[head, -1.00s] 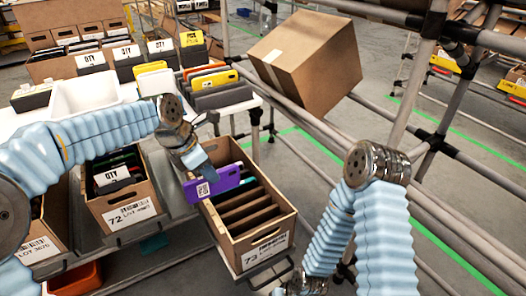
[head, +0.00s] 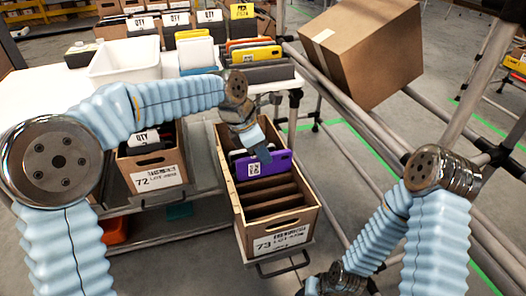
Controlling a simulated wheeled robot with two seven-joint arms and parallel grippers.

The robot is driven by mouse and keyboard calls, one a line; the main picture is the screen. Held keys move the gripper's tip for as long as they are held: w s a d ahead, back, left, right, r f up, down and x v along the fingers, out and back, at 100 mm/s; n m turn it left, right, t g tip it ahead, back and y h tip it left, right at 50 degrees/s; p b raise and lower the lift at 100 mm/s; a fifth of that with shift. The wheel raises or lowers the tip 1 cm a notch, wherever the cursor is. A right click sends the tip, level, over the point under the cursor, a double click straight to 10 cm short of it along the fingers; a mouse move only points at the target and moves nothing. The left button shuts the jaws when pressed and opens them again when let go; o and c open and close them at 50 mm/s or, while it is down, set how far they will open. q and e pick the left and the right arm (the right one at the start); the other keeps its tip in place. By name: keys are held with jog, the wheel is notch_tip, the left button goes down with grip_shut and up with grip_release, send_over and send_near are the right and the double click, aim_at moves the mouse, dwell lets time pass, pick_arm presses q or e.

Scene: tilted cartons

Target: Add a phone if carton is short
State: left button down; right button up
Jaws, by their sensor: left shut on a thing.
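The purple phone (head: 275,163) with a white code label is held by my left gripper (head: 261,152), which is shut on it from above. The phone is at the far part of carton 73 (head: 281,240), between its side walls. Its lower edge looks to be inside the carton; whether it rests on the bottom cannot be told. Nearer me, the carton shows several brown dividers with dark slots and no phones visible in them. Behind the phone, a dark item and a blue-white edge show partly, hidden by my gripper. My right arm is at the lower right; its gripper is out of view.
Carton 72 (head: 156,178) with dark contents stands to the left. A white bin (head: 124,62) and rows of phones with QTY cards (head: 209,17) lie behind. A closed tilted carton (head: 378,55) rests on the pipe rack at the right. An orange bin (head: 115,231) is below.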

aim_at(263, 175)
pick_arm(q)
jog(key=shift+f+b, duration=1.55)
jog(key=shift+f, duration=0.35)
jog(key=shift+f+b, duration=0.9)
jog(key=shift+f, duration=1.05)
jog(key=shift+f, duration=0.25)
jog(key=c, duration=1)
grip_release()
jog(key=shift+c, duration=0.2)
jog(key=p+v, duration=0.3)
jog(key=v, duration=1.1)
